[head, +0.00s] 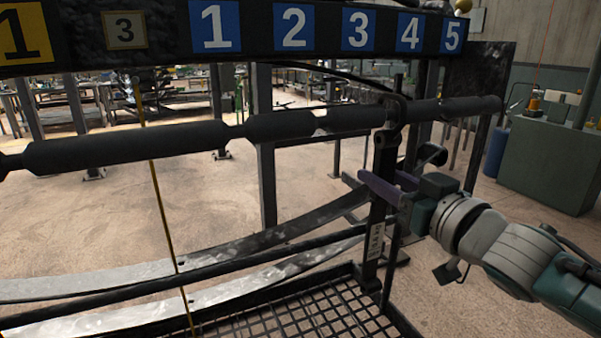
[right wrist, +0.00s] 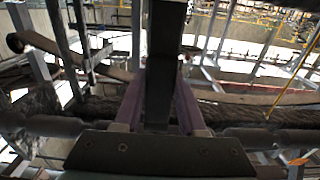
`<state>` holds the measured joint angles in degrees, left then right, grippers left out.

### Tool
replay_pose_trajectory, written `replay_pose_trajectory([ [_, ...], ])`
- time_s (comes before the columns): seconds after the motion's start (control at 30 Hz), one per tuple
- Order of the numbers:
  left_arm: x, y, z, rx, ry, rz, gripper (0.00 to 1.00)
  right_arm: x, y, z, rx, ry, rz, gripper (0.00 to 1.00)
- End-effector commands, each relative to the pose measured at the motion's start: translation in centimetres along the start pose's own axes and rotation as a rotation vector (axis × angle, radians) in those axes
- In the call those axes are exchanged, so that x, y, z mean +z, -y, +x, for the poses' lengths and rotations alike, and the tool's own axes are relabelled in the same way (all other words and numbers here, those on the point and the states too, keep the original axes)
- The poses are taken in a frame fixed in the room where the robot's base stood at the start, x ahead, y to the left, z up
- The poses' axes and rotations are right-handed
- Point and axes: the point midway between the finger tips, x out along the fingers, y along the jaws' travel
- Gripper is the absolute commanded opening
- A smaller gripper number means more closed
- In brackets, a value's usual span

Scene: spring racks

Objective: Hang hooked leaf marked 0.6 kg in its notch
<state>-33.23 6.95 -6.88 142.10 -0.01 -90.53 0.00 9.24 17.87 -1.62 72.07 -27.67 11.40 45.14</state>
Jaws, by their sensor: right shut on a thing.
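A dark flat leaf (head: 381,165) hangs upright at the right part of the rack, with a hooked top (head: 393,108) at the dark bar (head: 290,125). I cannot tell whether the hook rests in a notch or is just above the bar. A pale label (head: 375,243) near its lower end is too small to read surely. My right gripper (head: 388,188), with purple fingers, is shut on the leaf below the bar. In the right wrist view the leaf (right wrist: 160,75) runs between the fingers (right wrist: 158,105). My left gripper is not in view.
A sign rail (head: 265,35) with blue plates 1 to 5 runs above the bar. A yellow cord (head: 160,195) hangs at the left. Curved metal leaves (head: 150,275) and a grid shelf (head: 310,315) lie below. A green cabinet (head: 550,165) stands at the right.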

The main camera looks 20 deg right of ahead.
Motion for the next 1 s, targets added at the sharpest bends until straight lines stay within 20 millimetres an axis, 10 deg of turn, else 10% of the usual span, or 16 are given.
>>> replay_pose_trajectory([
  [0.23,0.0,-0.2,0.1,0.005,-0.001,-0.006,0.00,-0.2,0.0,0.1,-0.002,-0.006,0.000,0.00],
  [0.27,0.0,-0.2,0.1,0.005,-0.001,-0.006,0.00,-0.2,0.0,0.1,-0.002,-0.006,0.000,0.42],
  [0.53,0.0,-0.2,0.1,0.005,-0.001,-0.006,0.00,0.0,0.0,0.0,-0.001,-0.003,0.000,0.72],
  [1.0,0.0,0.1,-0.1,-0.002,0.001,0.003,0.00,0.3,0.0,-1.7,0.000,0.004,-0.002,0.75],
])
